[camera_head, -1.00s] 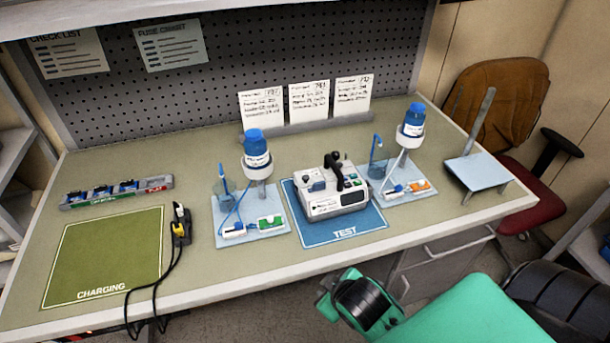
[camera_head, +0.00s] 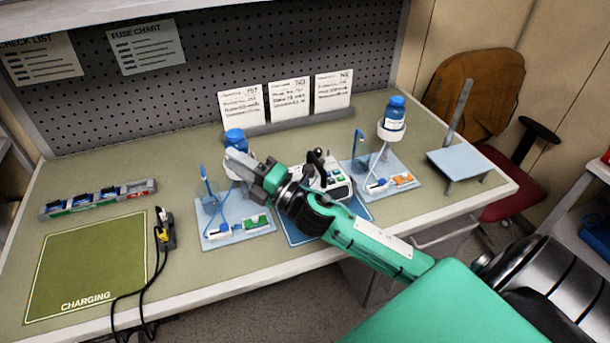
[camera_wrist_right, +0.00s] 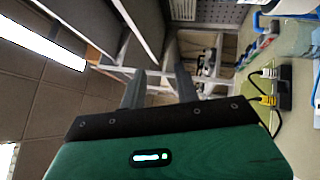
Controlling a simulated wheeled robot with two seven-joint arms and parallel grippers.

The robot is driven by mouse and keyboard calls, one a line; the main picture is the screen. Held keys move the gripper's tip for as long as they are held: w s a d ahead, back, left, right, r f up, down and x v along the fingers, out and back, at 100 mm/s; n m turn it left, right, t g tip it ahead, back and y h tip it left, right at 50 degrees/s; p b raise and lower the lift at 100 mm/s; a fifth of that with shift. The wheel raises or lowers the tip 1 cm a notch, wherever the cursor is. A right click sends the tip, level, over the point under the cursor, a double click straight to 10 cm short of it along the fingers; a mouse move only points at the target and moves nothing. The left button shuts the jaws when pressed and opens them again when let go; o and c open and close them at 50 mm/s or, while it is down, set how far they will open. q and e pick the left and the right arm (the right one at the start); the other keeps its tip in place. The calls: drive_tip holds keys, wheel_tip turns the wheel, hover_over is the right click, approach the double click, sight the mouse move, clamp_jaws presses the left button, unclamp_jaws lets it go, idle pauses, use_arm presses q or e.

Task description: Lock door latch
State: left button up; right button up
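The white pump (camera_head: 338,188) stands on the blue TEST mat (camera_head: 352,207). My right forearm and gripper hide its left and front parts. A black lever-like part (camera_head: 317,160) rises from its top; I cannot tell whether this is the door latch or how the latch stands. My right gripper (camera_head: 240,163) points up-left above the table, in front of the left bottle stand. In the right wrist view its two grey fingers (camera_wrist_right: 160,88) are apart with nothing between them. My left gripper is not in view.
The left stand (camera_head: 237,230) with its blue-capped bottle (camera_head: 236,140) is close behind the gripper. The right stand (camera_head: 400,165) holds another bottle (camera_head: 394,113). A charger plug with cables (camera_head: 164,230) lies beside the green CHARGING mat (camera_head: 90,265), which is clear.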

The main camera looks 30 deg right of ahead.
drive_tip(key=d+f+n+g+h, duration=0.1)
drive_tip(key=d+n+g+h, duration=0.4)
drive_tip(key=d+n+g, duration=1.65)
drive_tip(key=a+f+n+t+p, duration=0.1)
drive_tip(key=f, duration=0.3)
drive_tip(key=a+f+n+t+p, duration=0.1)
drive_tip(key=f+n+p, duration=0.1)
drive_tip(key=f, duration=0.1)
drive_tip(key=w+a+f+n+t+p, duration=0.1)
drive_tip(key=f+n, duration=0.1)
drive_tip(key=f, duration=0.2)
drive_tip(key=shift+a+f, duration=0.3)
drive_tip(key=shift+f, duration=0.05)
drive_tip(key=shift+w+a+f, duration=0.1)
drive_tip(key=shift+a+f, duration=0.1)
drive_tip(key=shift+f, duration=0.45)
clamp_jaws()
